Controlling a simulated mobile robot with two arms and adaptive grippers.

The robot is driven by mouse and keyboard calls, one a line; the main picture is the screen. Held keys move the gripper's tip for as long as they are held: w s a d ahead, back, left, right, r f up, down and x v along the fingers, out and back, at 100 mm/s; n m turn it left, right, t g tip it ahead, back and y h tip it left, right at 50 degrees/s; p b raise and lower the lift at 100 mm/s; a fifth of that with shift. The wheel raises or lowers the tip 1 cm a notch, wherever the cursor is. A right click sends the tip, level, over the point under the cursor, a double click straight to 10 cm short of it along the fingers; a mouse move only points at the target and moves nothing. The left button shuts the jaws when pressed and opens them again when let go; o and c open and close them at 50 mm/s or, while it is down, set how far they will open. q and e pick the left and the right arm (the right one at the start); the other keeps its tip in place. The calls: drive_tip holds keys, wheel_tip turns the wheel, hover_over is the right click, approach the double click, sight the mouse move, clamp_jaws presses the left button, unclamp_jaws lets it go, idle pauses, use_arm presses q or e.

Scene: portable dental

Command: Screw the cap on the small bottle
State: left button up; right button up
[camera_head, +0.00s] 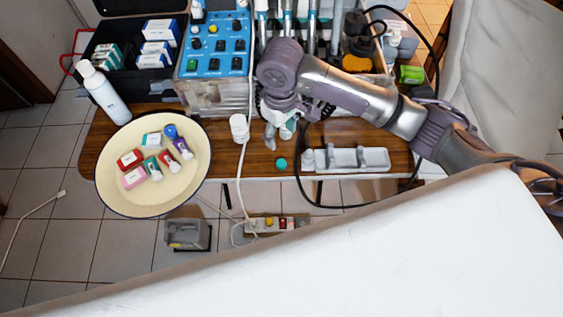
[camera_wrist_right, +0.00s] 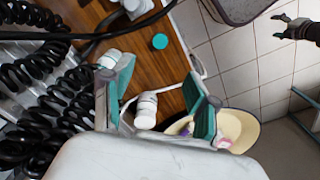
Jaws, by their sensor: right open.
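A round teal cap (camera_head: 281,164) lies on the wooden table near its front edge; it also shows in the right wrist view (camera_wrist_right: 160,41). A small white bottle (camera_head: 239,128) stands upright to the left of my right gripper (camera_head: 280,137). In the right wrist view this bottle (camera_wrist_right: 146,112) appears between my open, teal-padded fingers, with nothing gripped. My left gripper (camera_wrist_right: 284,27) shows at the right wrist view's top right, open and empty, far from the table.
A cream basin (camera_head: 110,195) with several small boxes and bottles overhangs the table's left end. A white tray (camera_head: 365,160) lies right of the cap. A blue control unit (camera_head: 216,45) and hoses stand behind. Loose cables cross the table.

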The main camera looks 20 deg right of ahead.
hover_over(282, 163)
wheel_tip(282, 163, down, 8)
drive_tip(key=shift+w+a+f, duration=0.1)
drive_tip(key=shift+w+f, duration=0.05)
drive_tip(key=shift+f, duration=0.1)
drive_tip(key=shift+f, duration=0.1)
wheel_tip(282, 163, down, 5)
idle(0.5)
drive_tip(key=c, duration=0.8)
